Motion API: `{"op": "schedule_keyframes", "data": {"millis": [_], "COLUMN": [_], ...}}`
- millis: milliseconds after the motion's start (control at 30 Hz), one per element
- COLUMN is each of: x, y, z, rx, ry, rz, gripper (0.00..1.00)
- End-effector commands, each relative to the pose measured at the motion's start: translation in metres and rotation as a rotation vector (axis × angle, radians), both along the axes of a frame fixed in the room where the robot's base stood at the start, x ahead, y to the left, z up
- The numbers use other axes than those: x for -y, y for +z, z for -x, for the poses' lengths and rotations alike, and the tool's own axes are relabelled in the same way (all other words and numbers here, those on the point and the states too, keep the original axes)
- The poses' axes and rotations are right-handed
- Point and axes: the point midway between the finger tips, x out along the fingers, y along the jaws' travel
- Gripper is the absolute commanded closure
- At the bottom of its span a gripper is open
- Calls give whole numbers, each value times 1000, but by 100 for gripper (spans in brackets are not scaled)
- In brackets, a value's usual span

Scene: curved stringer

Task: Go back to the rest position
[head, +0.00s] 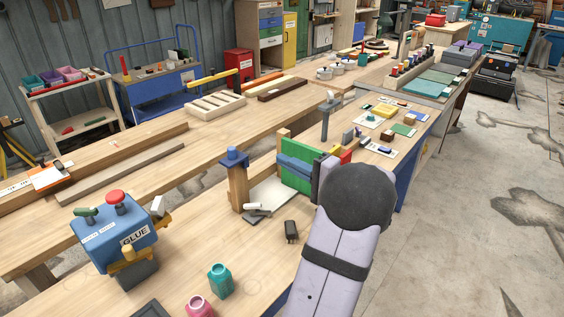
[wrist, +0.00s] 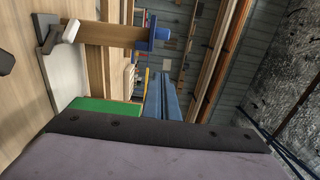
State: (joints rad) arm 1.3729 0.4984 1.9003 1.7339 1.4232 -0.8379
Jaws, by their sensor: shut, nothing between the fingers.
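My gripper (head: 283,160) reaches left from my arm, above the front workbench. Its blue fingers lie close together with nothing between them, and they also show in the wrist view (wrist: 160,77). In the head view a green panel (head: 303,179) stands just behind and below the fingers. In the wrist view the green panel (wrist: 108,106) shows beside the fingers. Whether they touch it I cannot tell. A wooden post with a blue cap (head: 236,160) stands upright to the left of the fingertips, apart from them.
A blue glue box (head: 112,236) with a red button stands at front left. A teal bottle (head: 220,281), a pink bottle (head: 199,307) and a small black block (head: 291,231) stand nearby. A white plate (head: 275,200) lies below the gripper. Bare bench lies between the glue box and post.

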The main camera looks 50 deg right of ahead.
Motion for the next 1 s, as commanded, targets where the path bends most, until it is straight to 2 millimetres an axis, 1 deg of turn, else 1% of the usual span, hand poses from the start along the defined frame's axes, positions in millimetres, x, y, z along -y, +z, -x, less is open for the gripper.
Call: {"op": "schedule_keyframes", "data": {"millis": [400,467,567,667,767,800,867,900,967,1000], "x": [0,-3,-17,-45,-91,-113,-151,-177,-217,-244], "y": [0,0,-3,-10,-21,-27,-37,-44,-55,-63], "z": [0,-2,-11,-27,-46,-52,-60,-62,-62,-59], "rx": [-1,-6,-32,-85,-174,-219,-296,-351,-440,-502], "ry": [1,9,44,120,236,292,384,450,551,619], "rz": [0,-1,-7,-18,-28,-29,-25,-19,1,21], "gripper": [100,100,100,100,100,100,100,100,100,100]}}
